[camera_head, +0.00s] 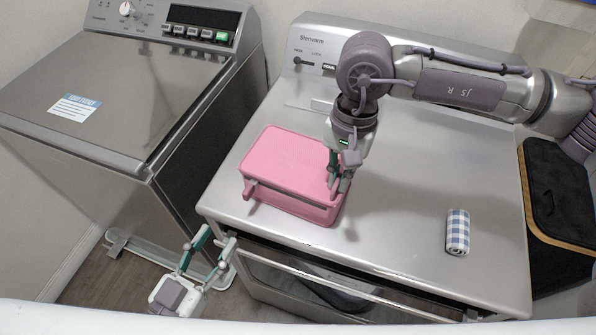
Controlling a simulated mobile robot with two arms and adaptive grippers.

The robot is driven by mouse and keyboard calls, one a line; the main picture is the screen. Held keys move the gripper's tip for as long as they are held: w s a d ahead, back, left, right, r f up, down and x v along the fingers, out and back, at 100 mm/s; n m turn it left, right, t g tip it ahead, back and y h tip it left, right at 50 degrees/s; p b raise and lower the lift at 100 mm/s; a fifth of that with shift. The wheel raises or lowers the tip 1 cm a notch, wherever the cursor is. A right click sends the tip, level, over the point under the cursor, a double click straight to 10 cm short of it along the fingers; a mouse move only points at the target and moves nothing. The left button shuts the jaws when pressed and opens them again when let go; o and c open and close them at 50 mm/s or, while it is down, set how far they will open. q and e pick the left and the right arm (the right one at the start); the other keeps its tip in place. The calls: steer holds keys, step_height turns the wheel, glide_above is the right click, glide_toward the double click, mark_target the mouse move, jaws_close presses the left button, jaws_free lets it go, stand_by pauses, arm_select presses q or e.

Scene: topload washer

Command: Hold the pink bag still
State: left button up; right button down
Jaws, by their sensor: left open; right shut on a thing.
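The pink bag (283,165) is a box-like shape with a flat top. It sits on the near left part of the silver machine's top. My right gripper (337,185) comes down from above and is shut on the bag at its right edge. The fingers cover part of that edge. My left gripper (204,243) is low at the front left, below the machine's top and apart from the bag. It is open and empty.
The bag's machine (420,170) has a partly open front with a dark interior. A blue checked roll (458,232) lies right of the bag. A topload washer (100,90) stands at left. A black-topped, wood-edged hamper (556,190) is at right. The machine top's centre is clear.

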stand_by(0.3)
steer(key=c, duration=1.2)
jaws_free()
steer(key=shift+r, duration=0.1)
step_height(320, 180, up, 13)
steer(key=w, duration=0.2)
steer(key=shift+d+r, duration=0.2)
steer(key=shift+d, duration=0.2)
steer(key=shift+r, duration=0.1)
step_height(320, 180, up, 12)
steer(key=w, duration=0.1)
steer(key=shift+w+d, duration=0.25)
steer(key=shift+d, duration=0.1)
stand_by(0.6)
